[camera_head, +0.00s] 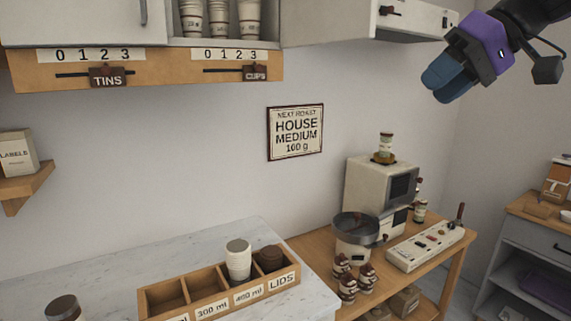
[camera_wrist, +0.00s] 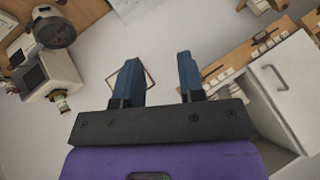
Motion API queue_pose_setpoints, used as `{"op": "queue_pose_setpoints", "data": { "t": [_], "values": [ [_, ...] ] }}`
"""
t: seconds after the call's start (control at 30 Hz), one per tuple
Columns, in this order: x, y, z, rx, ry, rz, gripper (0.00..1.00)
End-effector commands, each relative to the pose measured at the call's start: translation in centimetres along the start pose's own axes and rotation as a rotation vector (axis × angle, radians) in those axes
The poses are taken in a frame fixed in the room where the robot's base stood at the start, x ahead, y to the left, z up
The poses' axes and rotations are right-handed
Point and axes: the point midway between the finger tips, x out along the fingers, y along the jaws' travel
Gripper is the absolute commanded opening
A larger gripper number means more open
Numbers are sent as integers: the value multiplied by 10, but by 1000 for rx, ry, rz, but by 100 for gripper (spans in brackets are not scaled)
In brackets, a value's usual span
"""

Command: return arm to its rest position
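My gripper (camera_head: 447,80) is raised at the upper right of the head view, well above the wooden table and apart from everything around it. It has a purple body and blue fingers. In the wrist view the two blue fingers (camera_wrist: 157,80) stand apart with nothing between them. Behind them shows the wall with part of the framed sign.
A hood (camera_head: 400,20) is on the wall left of my gripper. A divided wooden box (camera_head: 185,300) sits on the marble counter. Shelves (camera_head: 540,240) stand at right.

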Motion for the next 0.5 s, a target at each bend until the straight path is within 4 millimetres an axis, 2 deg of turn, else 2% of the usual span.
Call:
{"op": "queue_pose_setpoints", "data": {
  "t": [0.03,0.3,0.4,0.5],
  "values": [
    [5,-1,24,33,-19,60,36],
    [29,22,145,197,-56,414,36],
    [35,33,182,226,-39,523,36],
    [40,42,208,240,-17,603,36]
  ]
}}
